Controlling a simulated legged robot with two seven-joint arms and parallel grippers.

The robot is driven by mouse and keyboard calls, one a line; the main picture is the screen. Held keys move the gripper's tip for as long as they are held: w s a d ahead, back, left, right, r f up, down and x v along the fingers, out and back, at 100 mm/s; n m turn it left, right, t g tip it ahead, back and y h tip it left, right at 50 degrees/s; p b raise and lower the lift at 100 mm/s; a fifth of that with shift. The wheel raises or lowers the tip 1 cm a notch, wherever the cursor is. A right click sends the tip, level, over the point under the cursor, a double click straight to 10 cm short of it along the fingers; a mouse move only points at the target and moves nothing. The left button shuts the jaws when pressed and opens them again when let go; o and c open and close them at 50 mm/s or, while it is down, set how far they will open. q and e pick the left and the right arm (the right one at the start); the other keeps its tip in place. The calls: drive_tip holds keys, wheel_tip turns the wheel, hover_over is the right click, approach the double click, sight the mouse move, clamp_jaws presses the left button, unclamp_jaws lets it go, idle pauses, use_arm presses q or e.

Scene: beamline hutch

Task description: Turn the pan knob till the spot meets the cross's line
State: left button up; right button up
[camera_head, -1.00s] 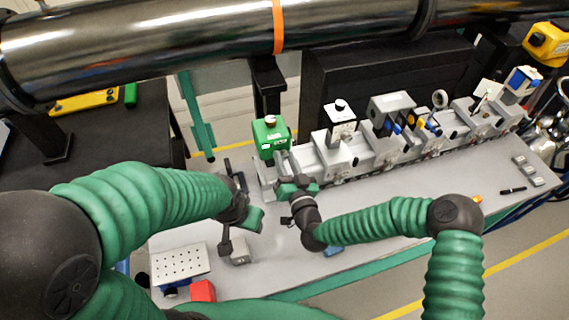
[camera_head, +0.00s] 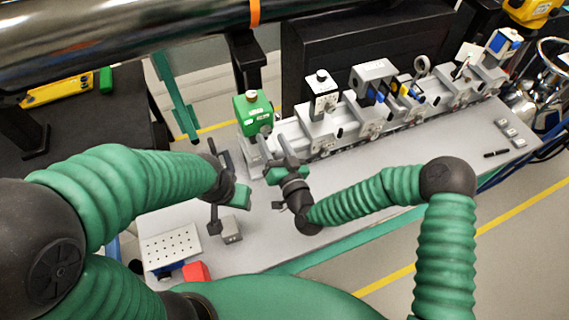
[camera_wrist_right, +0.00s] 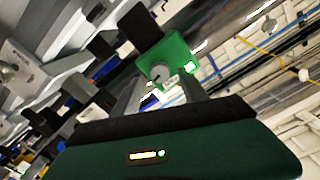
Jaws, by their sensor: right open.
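A green box (camera_head: 253,112) stands at the left end of the rail on the bench. In the right wrist view the same green box (camera_wrist_right: 172,60) shows a round grey knob (camera_wrist_right: 157,73) on its face. My right gripper (camera_head: 272,143) is open just in front of the box. In the wrist view its fingers reach toward the box, with the knob between them in the picture; contact cannot be told. My left gripper (camera_head: 236,193) is over the left part of the bench, its jaws unclear. I cannot make out the spot or the cross; a pale card (camera_head: 468,53) stands near the far end.
Several optics mounts, including a white-topped one (camera_head: 322,88), line the rail. A perforated plate (camera_head: 170,246), a grey block (camera_head: 230,230) and a red block (camera_head: 196,271) are front left. A large steel pipe (camera_head: 110,35) crosses above. The bench's right front is mostly clear.

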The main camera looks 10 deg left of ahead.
drive_tip(key=b+v, duration=0.2)
drive_tip(key=v, duration=1.2)
drive_tip(key=shift+w+f, duration=0.1)
drive_tip(key=shift+f, duration=0.05)
drive_tip(key=w+d+f+n+g+h, duration=0.1)
drive_tip(key=d+f+n+g+h, duration=0.3)
drive_tip(key=d+f+g, duration=0.5)
drive_tip(key=s+d+r+m+g+h, duration=0.1)
drive_tip(key=s+d+m+h, duration=0.1)
drive_tip(key=d, duration=0.3)
drive_tip(key=s+d+r+m+g+h, duration=0.1)
drive_tip(key=s+d+r+m+h, duration=0.1)
drive_tip(key=s+d, duration=0.2)
drive_tip(key=s+d+r+m+g+h, duration=0.1)
drive_tip(key=s+d+r+h, duration=0.1)
drive_tip(key=d, duration=0.6)
drive_tip(key=shift+s+d+m+b, duration=0.2)
drive_tip(key=shift+s+m+b, duration=0.2)
drive_tip(key=shift+s+b, duration=0.05)
